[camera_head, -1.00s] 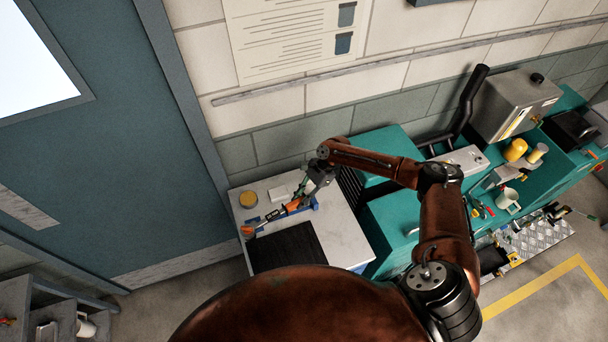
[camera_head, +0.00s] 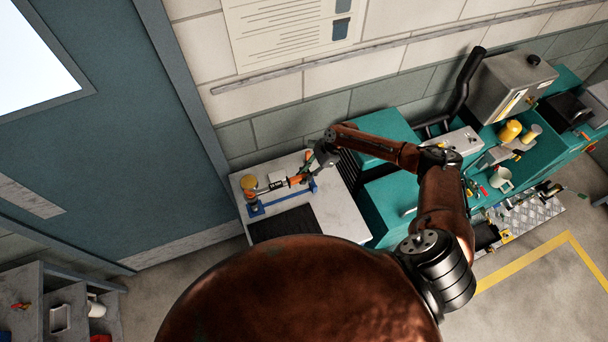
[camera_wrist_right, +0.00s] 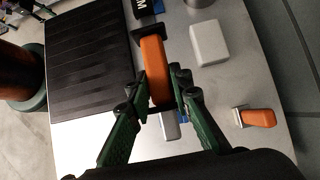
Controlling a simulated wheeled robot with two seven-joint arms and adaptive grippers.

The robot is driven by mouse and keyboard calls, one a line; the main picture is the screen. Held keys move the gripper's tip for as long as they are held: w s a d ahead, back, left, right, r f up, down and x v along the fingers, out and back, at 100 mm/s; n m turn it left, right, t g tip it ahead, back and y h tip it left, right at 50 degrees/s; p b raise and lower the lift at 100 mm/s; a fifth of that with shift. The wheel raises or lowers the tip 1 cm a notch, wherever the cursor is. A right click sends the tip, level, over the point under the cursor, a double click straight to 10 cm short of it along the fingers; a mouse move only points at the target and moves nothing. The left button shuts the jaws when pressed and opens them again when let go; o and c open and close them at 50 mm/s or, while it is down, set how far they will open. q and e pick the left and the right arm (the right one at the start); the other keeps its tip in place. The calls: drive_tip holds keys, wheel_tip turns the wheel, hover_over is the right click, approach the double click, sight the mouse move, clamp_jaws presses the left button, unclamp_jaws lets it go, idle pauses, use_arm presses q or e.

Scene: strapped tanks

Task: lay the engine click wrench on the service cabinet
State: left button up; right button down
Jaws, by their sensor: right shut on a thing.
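The click wrench (camera_head: 275,185) has orange parts and a dark shaft. My right gripper (camera_head: 312,172) is shut on its orange handle, which shows between the fingers in the right wrist view (camera_wrist_right: 154,70). The wrench appears raised above a blue cradle (camera_head: 256,207) on a white-topped unit (camera_head: 345,222). Its far end overlaps a yellow round item (camera_head: 249,182). Teal cabinets (camera_head: 388,215) stand right of the white top; I cannot tell which unit is the service cabinet. My left gripper is out of view.
A black ribbed mat (camera_head: 285,222) lies on the white top. A pale block (camera_wrist_right: 208,43) and a small orange-handled item (camera_wrist_right: 258,118) lie near the wrench. To the right are a grey box (camera_head: 510,85), a mug (camera_head: 501,179) and loose tools. A wall stands close behind.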

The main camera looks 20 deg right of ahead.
drive_tip(key=shift+f+b, duration=1.6)
drive_tip(key=shift+f, duration=2.05)
drive_tip(key=c, duration=1.7)
unclamp_jaws()
drive_tip(key=shift+o, duration=0.2)
drive_tip(key=shift+s, duration=0.1)
drive_tip(key=v, duration=1.2)
drive_tip(key=shift+f, duration=0.1)
